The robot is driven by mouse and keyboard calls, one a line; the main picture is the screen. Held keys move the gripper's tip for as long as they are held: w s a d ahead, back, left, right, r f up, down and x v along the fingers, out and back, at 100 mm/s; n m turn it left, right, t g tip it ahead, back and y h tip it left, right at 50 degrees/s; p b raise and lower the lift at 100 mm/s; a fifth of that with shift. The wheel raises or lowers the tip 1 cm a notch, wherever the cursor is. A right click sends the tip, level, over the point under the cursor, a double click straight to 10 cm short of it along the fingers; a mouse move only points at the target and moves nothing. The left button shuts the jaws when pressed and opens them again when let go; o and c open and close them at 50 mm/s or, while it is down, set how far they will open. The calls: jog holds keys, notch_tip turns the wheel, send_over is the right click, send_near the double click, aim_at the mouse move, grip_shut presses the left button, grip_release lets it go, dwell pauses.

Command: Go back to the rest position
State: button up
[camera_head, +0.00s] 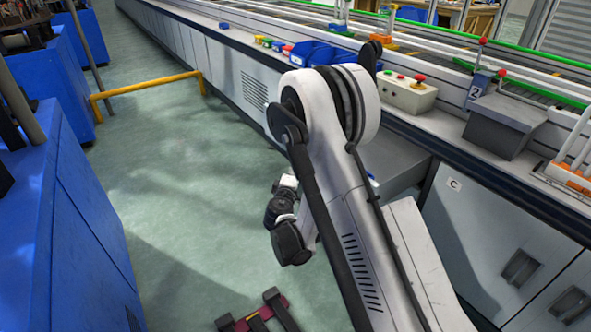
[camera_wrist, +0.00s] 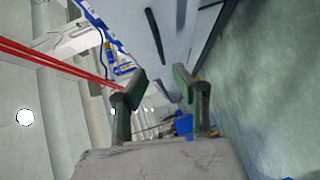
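My gripper (camera_wrist: 160,84) shows in the wrist view with its two dark green fingers apart. Nothing is visible between the fingertips. In the head view my arm is folded, with its elbow high near the bench edge and its wrist parts hanging over the floor to the left of the bench. In the wrist view the picture is tilted, with pale bench or cabinet surfaces behind the fingers and the green floor (camera_wrist: 265,90) on the right.
The long conveyor bench with a grey cabinet front (camera_head: 465,215) runs along the right. On it stand blue bins (camera_head: 318,54), a control box with a red button (camera_head: 408,94) and a grey box (camera_head: 503,126). Blue machinery (camera_head: 55,225) and a yellow barrier (camera_head: 145,86) stand left.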

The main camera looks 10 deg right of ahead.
jog(key=shift+r, duration=0.1)
dwell(0.3)
jog(key=s+d+r+m+g, duration=0.3)
jog(key=s+d+r+m, duration=0.15)
jog(key=s+r, duration=0.35)
jog(key=s+d+r+m+g, duration=0.25)
jog(key=s+d+r, duration=0.3)
jog(key=r, duration=0.55)
jog(key=s+a+r+m+g+y, duration=0.1)
jog(key=s+m+g+y, duration=0.15)
jog(key=s, duration=1.25)
jog(key=s+a+r+m+g+y, duration=0.1)
jog(key=s+a+m+y, duration=0.15)
jog(key=s, duration=1.25)
notch_tip(320, 180, up, 18)
jog(key=p, duration=1.8)
jog(key=shift+d+t, duration=0.3)
jog(key=shift+d, duration=0.15)
